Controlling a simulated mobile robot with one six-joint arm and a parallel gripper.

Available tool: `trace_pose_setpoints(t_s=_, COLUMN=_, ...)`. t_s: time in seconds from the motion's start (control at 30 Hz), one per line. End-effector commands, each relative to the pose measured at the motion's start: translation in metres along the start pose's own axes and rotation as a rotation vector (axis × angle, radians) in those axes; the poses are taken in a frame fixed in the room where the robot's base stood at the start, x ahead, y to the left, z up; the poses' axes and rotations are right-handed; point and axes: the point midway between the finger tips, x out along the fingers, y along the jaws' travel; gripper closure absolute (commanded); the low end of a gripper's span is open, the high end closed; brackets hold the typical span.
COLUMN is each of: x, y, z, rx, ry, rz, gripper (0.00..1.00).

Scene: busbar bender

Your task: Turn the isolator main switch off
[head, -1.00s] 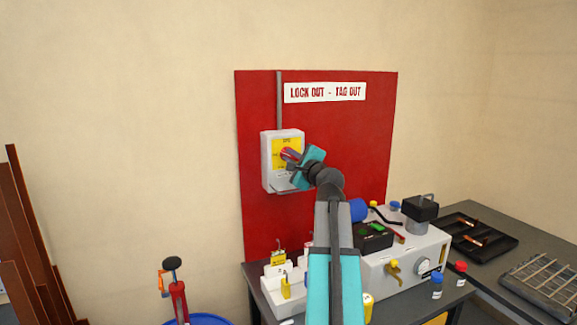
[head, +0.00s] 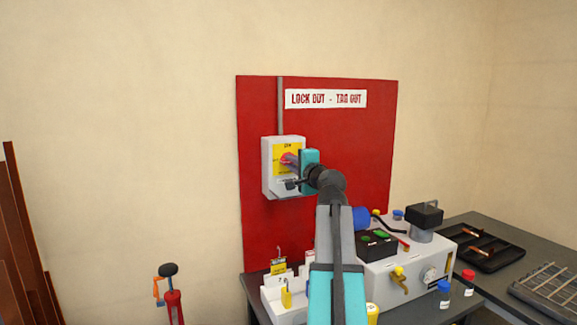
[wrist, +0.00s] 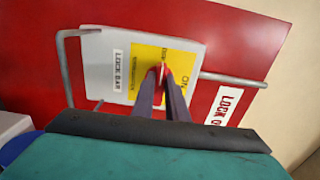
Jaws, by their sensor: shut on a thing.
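The isolator (head: 268,178) is a pale grey box on the red board, with a yellow plate (head: 280,170) and a red switch handle (head: 286,160). My gripper (head: 292,162) is at the front of the box, its two fingers closed on the handle. In the wrist view, the fingers (wrist: 163,88) sit on either side of the red handle (wrist: 161,70), over the yellow plate (wrist: 145,58). The word ON shows right of the handle there, on the side towards the lock-out sign. The handle lies across the ON direction. The fingers hide part of the plate's lettering.
A bent metal lock bar (wrist: 66,70) runs around the isolator's lower end. A conduit (head: 280,105) rises above it. Below stands a bench with a white tray of padlocks (head: 285,305) and a grey machine (head: 410,270). The wall left of the board is clear.

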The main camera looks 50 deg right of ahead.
Motion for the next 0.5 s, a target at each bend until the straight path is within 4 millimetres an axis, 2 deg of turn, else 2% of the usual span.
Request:
trace_pose_setpoints(t_s=0.2, x=0.0013, y=-0.0044, z=0.0001, rx=-0.001, ry=0.002, rz=-0.007, gripper=1.0)
trace_pose_setpoints(t_s=0.23, x=0.0013, y=-0.0044, z=0.0001, rx=-0.001, ry=0.002, rz=-0.007, gripper=0.86)
trace_pose_setpoints(t_s=0.33, x=0.0011, y=-0.0038, z=-0.0001, rx=-0.001, ry=0.002, rz=-0.006, gripper=0.69)
trace_pose_setpoints(t_s=0.5, x=0.0006, y=-0.0022, z=-0.0002, rx=0.0, ry=0.001, rz=-0.004, gripper=0.69)
